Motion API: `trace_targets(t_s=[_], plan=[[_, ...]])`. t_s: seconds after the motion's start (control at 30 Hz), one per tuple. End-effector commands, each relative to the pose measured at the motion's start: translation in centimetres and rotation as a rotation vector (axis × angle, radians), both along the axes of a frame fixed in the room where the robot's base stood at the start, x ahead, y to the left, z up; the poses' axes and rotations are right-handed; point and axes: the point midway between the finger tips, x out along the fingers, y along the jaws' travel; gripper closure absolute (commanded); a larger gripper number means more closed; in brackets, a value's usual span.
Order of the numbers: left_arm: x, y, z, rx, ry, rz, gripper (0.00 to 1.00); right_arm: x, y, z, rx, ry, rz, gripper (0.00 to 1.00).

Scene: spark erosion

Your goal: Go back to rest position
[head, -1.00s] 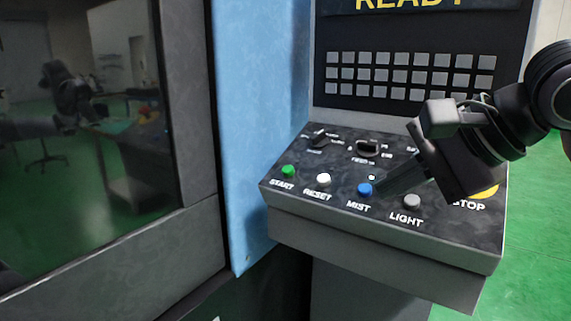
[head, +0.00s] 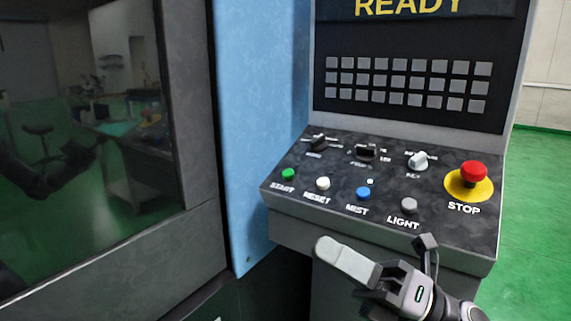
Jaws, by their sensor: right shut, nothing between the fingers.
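My right gripper (head: 350,268) is at the lower right of the head view, in front of and below the front edge of the control panel (head: 300,213). Its fingers are shut with nothing between them, and they appear apart from the buttons. The panel carries a green START button (head: 288,174), a white RESET button (head: 323,183), a blue MIST button (head: 363,193) and a grey LIGHT button (head: 408,205). My left gripper is not in view.
A red STOP button (head: 474,172) on a yellow base stands at the panel's right. A keypad (head: 405,83) and a READY screen (head: 415,8) are above. A blue machine column (head: 255,120) and a dark window (head: 85,150) lie left. Green floor shows at right.

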Motion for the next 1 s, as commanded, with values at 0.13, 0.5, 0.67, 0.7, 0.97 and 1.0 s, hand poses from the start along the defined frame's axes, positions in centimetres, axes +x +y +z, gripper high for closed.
trace_targets(t_s=[0.13,0.5,0.67,0.7,0.97,1.0], plan=[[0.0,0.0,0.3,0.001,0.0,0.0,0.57,2.2,-2.9,-4.4,0.25,0.402,-0.068,1.0],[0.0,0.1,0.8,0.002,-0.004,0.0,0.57,0.9,-10.9,-23.9,0.86,1.388,-0.331,1.0],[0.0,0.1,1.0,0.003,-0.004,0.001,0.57,-4.7,-13.1,-33.1,1.111,1.765,-0.483,1.0],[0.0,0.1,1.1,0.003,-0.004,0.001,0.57,-6.2,-13.4,-34.8,1.165,1.84,-0.518,1.0],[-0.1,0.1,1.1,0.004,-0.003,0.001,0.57,-12.5,-14.2,-40.4,1.357,2.093,-0.65,1.0],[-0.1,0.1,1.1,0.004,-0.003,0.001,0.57,-12.8,-14.2,-40.6,1.364,2.103,-0.655,1.0]])
